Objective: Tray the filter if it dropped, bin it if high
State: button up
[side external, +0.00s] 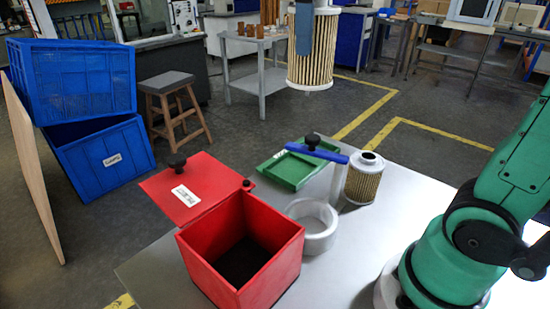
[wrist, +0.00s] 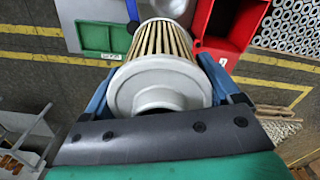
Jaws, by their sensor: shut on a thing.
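My gripper (wrist: 166,60) is shut on a pleated filter cartridge (wrist: 150,88) with a pale end cap. In the side view this filter (side external: 318,65) hangs upright at the top edge, with a blue finger across it; its top is cut off. It is apart from the table. A green tray (side external: 277,178) lies on the table and also shows in the wrist view (wrist: 90,36). A red bin (side external: 272,272) stands open in front, its lid (side external: 190,190) laid back; its inside looks dark and empty. It also shows in the wrist view (wrist: 225,45).
A smaller filter (side external: 364,180) stands on the steel table (side external: 345,250). Blue crates (side external: 100,160) and a stool (side external: 165,85) stand on the floor beyond.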

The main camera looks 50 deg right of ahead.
jog(key=w+d+f, duration=0.3)
jog(key=w+d, duration=0.7)
notch_tip(320, 180, down, 23)
jog(key=shift+s+d+r, duration=0.15)
jog(key=shift+r, duration=0.05)
dwell(0.6)
jog(key=shift+f, duration=0.55)
dwell(1.3)
jog(key=o, duration=1.2)
jog(key=shift+o, duration=0.2)
jog(key=shift+r, duration=0.15)
jog(key=shift+r, duration=0.85)
jog(key=shift+r, duration=0.1)
